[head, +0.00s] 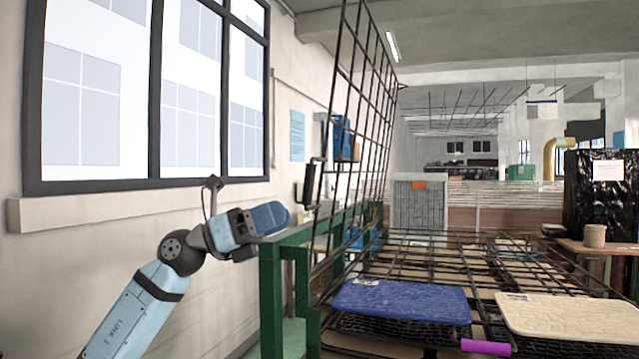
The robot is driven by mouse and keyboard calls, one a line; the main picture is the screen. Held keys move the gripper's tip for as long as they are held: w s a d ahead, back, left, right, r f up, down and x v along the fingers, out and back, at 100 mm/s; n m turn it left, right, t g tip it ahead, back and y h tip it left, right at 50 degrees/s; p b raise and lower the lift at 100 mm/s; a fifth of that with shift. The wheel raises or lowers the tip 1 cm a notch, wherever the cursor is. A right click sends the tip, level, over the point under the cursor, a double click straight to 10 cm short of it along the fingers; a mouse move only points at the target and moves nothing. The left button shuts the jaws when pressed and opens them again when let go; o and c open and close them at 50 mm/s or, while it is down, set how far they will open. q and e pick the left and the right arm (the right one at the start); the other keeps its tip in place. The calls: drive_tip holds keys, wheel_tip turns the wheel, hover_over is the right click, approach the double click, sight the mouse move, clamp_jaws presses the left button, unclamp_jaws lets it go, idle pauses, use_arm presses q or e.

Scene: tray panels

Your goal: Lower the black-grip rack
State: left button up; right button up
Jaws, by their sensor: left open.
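The black-grip rack is a dark wire panel (372,105) that stands raised and steep above the left side of the green frame (272,290). Its black grip (313,184) is a short upright bar on the panel's near left edge. My left gripper (280,216) is open, left of and a little lower than the black grip in the picture. It appears apart from the grip, and no object shows in it. How its fingers are spread is hard to see from this angle. My right gripper is out of view.
A lowered wire rack with a purple grip (486,347) lies at the right, with a blue mat (402,301) and a cream mat (572,318). A wall with a window (150,90) runs along the left. A table with a cup (594,236) stands at the far right.

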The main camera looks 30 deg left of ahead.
sight(311, 184)
use_arm(q)
drive_tip(key=s+a+r+m+y, duration=0.2)
drive_tip(key=a+r+y, duration=0.3)
drive_tip(key=a+r, duration=0.1)
drive_tip(key=shift+y, duration=0.3)
drive_tip(key=p+x, duration=0.2)
drive_tip(key=x, duration=0.4)
drive_tip(key=p+x, duration=0.2)
drive_tip(key=x, duration=0.4)
drive_tip(key=shift+d+f, duration=0.1)
drive_tip(key=shift+f, duration=0.1)
drive_tip(key=shift+p+x, duration=0.3)
drive_tip(key=shift+x, duration=0.5)
drive_tip(key=shift+f, duration=0.1)
drive_tip(key=shift+c, duration=0.3)
clamp_jaws()
